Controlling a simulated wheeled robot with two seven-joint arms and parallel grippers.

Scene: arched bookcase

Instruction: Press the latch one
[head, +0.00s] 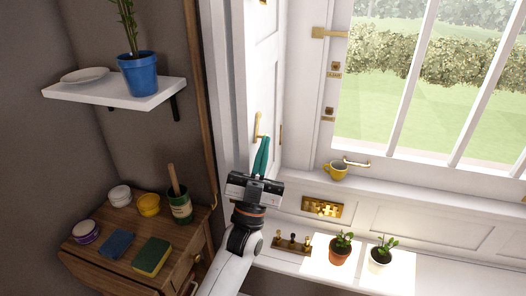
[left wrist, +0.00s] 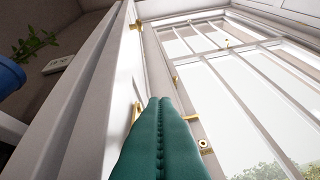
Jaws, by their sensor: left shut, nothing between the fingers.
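Two small brass fittings with label plates sit on the white window frame in the head view: an upper one (head: 335,68) and a lower one (head: 329,112). The labels are too small to read, so I cannot tell which is latch one. My left gripper (head: 261,157) has teal fingers, shut and empty, pointing up in front of the white panel beside the window. A brass handle (head: 257,127) on that panel is just above the fingertips. In the left wrist view the shut fingers (left wrist: 160,135) fill the lower middle, and a round brass fitting (left wrist: 205,147) shows to their right.
Two potted plants (head: 340,255) (head: 380,262) stand lower right. A wooden cabinet (head: 130,270) with several items and a white shelf (head: 115,92) are left.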

